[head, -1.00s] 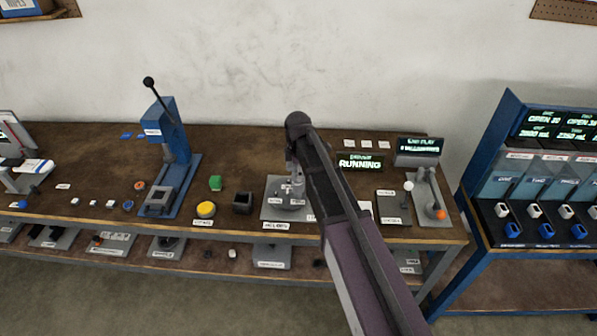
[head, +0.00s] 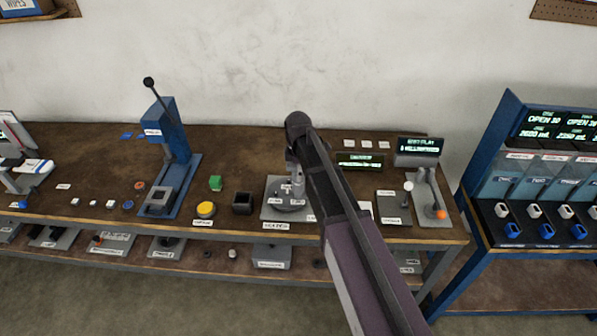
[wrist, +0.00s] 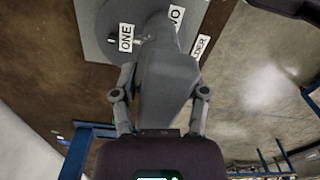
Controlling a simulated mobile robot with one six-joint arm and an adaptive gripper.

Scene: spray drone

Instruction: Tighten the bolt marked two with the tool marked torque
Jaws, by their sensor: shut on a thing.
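My gripper (head: 292,180) is over a grey plate (head: 272,210) near the front middle of the bench, mostly hidden in the head view behind my arm. In the wrist view my gripper (wrist: 161,98) is shut on a grey tool (wrist: 165,85), whose far end points down at a round dark grey part on the plate (wrist: 93,25). A label ONE (wrist: 126,38) lies left of the tool's end. A label TWO (wrist: 176,16), partly covered, lies right at that end. The bolt at TWO is hidden by the tool, so contact cannot be told. No torque marking is readable.
A small display (head: 360,161) stands behind the plate, its text unreadable. A black open box (head: 242,203) and yellow button (head: 206,209) are to the left, beside a blue press (head: 168,150). A lever fixture (head: 431,195) with an orange knob is to the right.

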